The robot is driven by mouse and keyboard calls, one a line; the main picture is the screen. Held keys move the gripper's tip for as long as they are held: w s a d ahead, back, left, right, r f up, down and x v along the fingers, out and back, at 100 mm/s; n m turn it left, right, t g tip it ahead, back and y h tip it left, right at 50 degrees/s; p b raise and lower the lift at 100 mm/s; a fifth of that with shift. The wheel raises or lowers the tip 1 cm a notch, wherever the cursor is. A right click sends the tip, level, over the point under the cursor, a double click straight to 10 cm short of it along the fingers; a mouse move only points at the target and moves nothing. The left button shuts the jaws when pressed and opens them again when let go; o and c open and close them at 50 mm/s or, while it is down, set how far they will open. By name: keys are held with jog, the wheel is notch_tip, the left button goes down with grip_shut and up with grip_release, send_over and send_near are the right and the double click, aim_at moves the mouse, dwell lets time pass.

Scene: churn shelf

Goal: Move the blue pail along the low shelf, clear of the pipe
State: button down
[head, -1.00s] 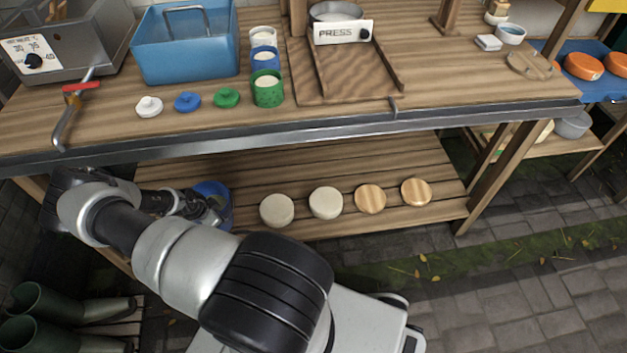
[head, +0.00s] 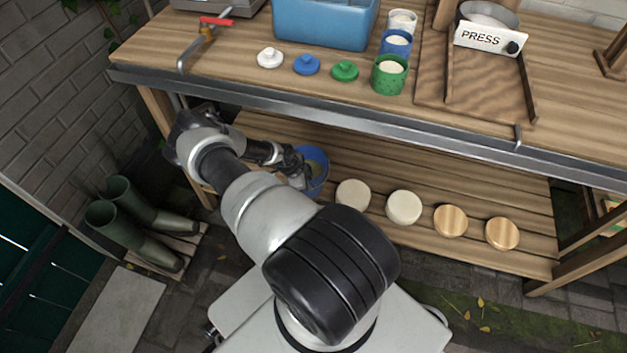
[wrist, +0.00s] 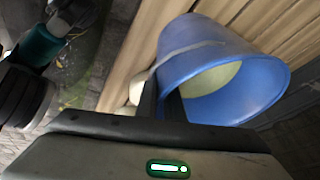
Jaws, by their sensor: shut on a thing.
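The blue pail (head: 319,165) is at the left part of the low slatted shelf (head: 420,172), just left of the first pale round. In the wrist view the pail (wrist: 262,95) shows its open mouth, a pale inside and a grey band or handle. My gripper (head: 300,176) is at the pail's left side, partly hiding it. In the wrist view my gripper (wrist: 162,98) is shut on the pail's near edge. Whether the pail touches the shelf cannot be told.
Two pale rounds (head: 353,195) and two wooden rounds (head: 450,220) line the shelf's front edge right of the pail. The worktop's metal edge (head: 330,112) overhangs the shelf. Shelf boards behind the rounds are bare.

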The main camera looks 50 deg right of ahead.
aim_at(312, 194)
jog(key=shift+w+d+f+b, duration=0.1)
jog(key=shift+f+b, duration=0.25)
jog(key=shift+f, duration=0.8)
jog(key=shift+w+f+b, duration=0.1)
jog(key=shift+f+b, duration=0.25)
jog(key=shift+f, duration=0.8)
jog(key=shift+s+f, duration=0.1)
jog(key=shift+f, duration=0.05)
jog(key=c, duration=1.9)
grip_release()
jog(key=shift+s+f, duration=0.1)
jog(key=shift+o, duration=0.2)
jog(key=p+v, duration=0.3)
jog(key=v, duration=0.9)
jog(key=shift+a, duration=0.2)
